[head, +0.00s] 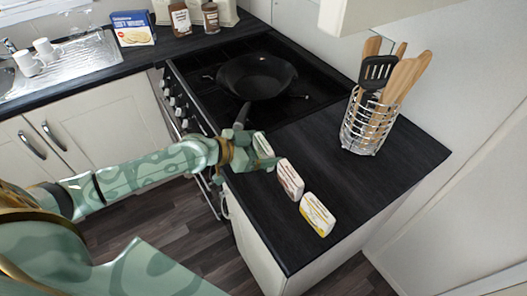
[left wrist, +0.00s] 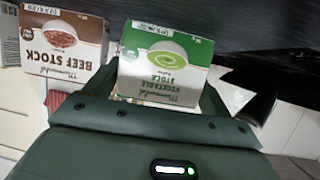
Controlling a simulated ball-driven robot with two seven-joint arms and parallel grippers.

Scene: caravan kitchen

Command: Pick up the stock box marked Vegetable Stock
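The Vegetable Stock box is green and white and shows upside down in the left wrist view (left wrist: 165,62). In the head view the box (head: 263,145) is the farthest of three small boxes in a row along the counter's front edge. My left gripper (head: 256,146) is at this box, with its fingers spread on either side of it. In the left wrist view the left gripper (left wrist: 160,95) has one finger beside each box edge; firm contact is not clear. The box's lower part is partly hidden by the gripper. My right gripper is not in view.
The brown Beef Stock box (left wrist: 62,42) stands close beside it, also in the head view (head: 290,178). A yellow-labelled box (head: 317,214) stands nearer. A pan (head: 257,76) sits on the hob behind. A wire utensil holder (head: 366,125) stands right. The counter between is clear.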

